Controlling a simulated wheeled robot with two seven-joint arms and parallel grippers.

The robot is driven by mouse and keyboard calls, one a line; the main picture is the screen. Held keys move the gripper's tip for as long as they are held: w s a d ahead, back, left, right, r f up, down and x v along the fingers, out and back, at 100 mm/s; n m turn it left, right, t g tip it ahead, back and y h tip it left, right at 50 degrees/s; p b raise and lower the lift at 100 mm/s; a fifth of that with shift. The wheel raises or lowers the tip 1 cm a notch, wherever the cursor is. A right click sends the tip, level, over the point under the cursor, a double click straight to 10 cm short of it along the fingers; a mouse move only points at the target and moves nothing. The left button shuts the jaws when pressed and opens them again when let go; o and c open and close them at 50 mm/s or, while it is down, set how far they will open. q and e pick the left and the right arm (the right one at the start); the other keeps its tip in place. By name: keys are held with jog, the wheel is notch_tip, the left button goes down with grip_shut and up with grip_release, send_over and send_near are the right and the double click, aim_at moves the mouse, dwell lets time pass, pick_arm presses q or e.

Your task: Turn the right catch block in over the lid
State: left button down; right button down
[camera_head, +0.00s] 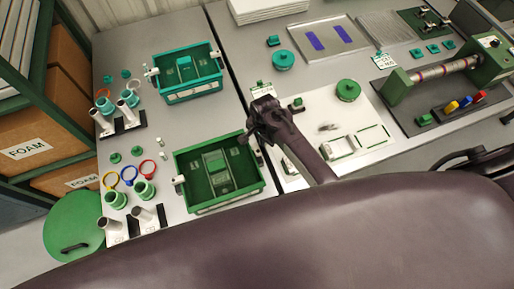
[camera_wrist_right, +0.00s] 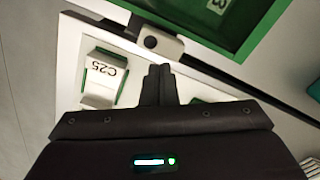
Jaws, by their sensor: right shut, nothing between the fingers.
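A green box (camera_head: 260,184) stands near the front of the left bench, and its green inside (camera_wrist_right: 262,12) shows in the right wrist view. A pale catch block (camera_wrist_right: 172,47) with a dark round knob sits on the box's near edge, lying roughly along the wall. In the head view my right gripper and arm cover that side. I cannot tell a separate lid from the box's inside. My right gripper (camera_head: 262,112) is shut and empty at the box's right side; its fingertips (camera_wrist_right: 159,68) are just short of the block, apparently not touching it. My left gripper is not in view.
A teal box (camera_head: 187,95) stands farther back. Rings, cups and grey cylinders lie left of the boxes. A white board (camera_head: 370,112) with a green knob (camera_head: 348,90) and a white block marked C25 (camera_wrist_right: 103,78) lie right of the green box.

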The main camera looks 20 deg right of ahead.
aim_at(255, 146)
jog(key=shift+a, duration=0.25)
dwell(0.3)
jog(key=shift+a+p, duration=0.4)
jog(key=shift+a, duration=0.05)
dwell(0.3)
jog(key=shift+w+a, duration=0.1)
jog(key=shift+a, duration=0.35)
dwell(0.3)
jog(key=shift+s+a+f, duration=0.1)
jog(key=shift+s+a, duration=0.1)
jog(key=shift+a, duration=0.15)
dwell(0.4)
jog(key=shift+r, duration=3.55)
